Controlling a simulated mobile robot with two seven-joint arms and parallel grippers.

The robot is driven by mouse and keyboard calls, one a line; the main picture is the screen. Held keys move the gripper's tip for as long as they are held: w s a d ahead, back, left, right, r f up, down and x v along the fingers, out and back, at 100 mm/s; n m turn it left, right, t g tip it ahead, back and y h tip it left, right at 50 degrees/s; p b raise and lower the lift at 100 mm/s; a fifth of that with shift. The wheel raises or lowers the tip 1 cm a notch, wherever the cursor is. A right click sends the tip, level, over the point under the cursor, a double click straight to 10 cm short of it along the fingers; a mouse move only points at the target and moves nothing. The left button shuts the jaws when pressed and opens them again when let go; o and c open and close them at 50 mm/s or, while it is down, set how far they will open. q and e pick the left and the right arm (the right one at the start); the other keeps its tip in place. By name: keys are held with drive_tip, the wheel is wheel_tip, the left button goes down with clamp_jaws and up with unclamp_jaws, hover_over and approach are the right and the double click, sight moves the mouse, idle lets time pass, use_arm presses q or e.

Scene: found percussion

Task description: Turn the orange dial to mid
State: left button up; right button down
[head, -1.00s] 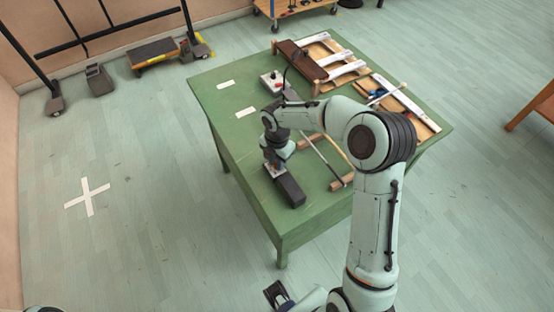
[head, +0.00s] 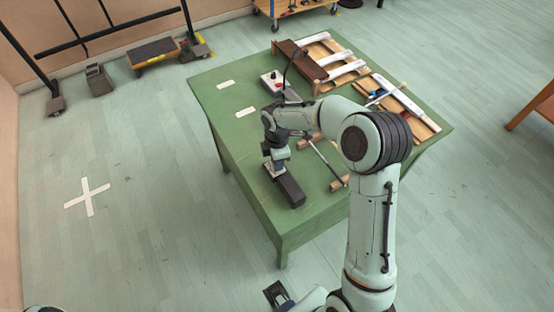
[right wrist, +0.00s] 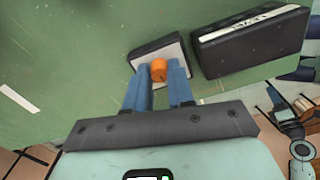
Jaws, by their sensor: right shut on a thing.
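The orange dial (right wrist: 159,70) stands on the pale top of a small dark-sided box (right wrist: 172,52) in the right wrist view. My right gripper (right wrist: 160,80) has its two blue fingers on either side of the dial and is shut on it. In the head view, my right gripper (head: 276,166) points down at the small box near the left edge of the green table (head: 250,205). The dial is hidden there. What looks like my left gripper (head: 278,294) shows at the bottom edge; its jaw state is unclear.
A long dark block (head: 291,191) with a white label lies beside the dial box. A control box with a red button (head: 270,78), wooden bars and a rod lie farther back. White-barred instruments (head: 345,68) fill the far right. Bare tabletop lies left and in front.

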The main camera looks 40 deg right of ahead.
drive_tip(key=shift+m, duration=0.8)
drive_tip(key=c, duration=1)
unclamp_jaws()
wheel_tip(320, 180, up, 14)
drive_tip(key=shift+f+p, duration=0.25)
drive_tip(key=shift+p, duration=0.4)
drive_tip(key=shift+f, duration=0.1)
